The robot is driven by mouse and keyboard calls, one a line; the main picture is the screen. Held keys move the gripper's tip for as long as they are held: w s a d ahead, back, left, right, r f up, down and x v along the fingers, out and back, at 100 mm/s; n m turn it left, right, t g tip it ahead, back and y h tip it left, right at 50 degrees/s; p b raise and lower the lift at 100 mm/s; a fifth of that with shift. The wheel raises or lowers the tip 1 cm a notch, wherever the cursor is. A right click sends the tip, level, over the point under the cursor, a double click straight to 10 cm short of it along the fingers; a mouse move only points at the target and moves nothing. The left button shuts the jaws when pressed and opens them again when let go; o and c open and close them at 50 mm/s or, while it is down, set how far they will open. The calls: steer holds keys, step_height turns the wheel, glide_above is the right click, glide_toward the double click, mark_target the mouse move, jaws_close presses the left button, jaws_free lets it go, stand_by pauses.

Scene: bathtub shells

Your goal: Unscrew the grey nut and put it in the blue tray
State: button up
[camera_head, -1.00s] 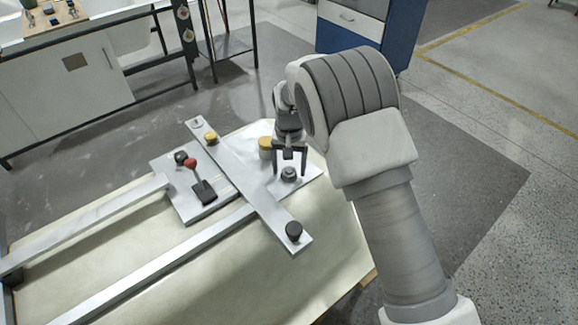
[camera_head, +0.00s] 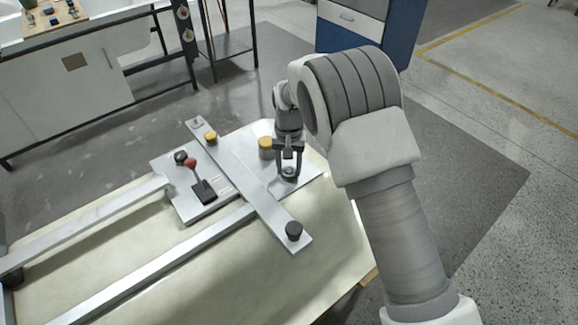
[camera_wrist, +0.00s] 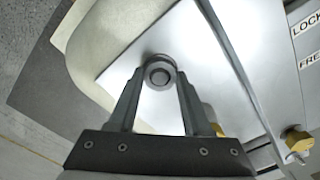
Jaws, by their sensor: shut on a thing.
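The grey nut (camera_head: 288,171) is a small dark round piece on the right part of the metal plate (camera_head: 312,171). In the wrist view the nut (camera_wrist: 159,74) shows as a ring with a round centre between the fingertips. My gripper (camera_head: 288,168) points down over it and is shut on it, one finger on each side. My gripper (camera_wrist: 160,78) also shows large in the wrist view. The nut still sits at the plate; the thread below it is hidden. I cannot make out a blue tray in either view.
A yellow knob (camera_head: 265,147) stands close to the left of my gripper. A metal crossbar (camera_head: 245,185) carries a black knob (camera_head: 294,231) and a yellow one (camera_head: 211,136). A red-balled lever (camera_head: 199,180) is further left. The pale tabletop (camera_head: 300,285) in front is clear.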

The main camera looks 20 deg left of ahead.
jaws_close()
steer(key=shift+n, duration=1.1)
steer(key=n, duration=0.4)
steer(key=shift+b, duration=0.35)
steer(key=n, duration=0.7)
steer(key=o, duration=1.3)
jaws_free()
steer(key=shift+c, duration=0.9)
steer(key=m, duration=0.6)
steer(key=shift+b, duration=0.4)
steer(key=m, duration=0.7)
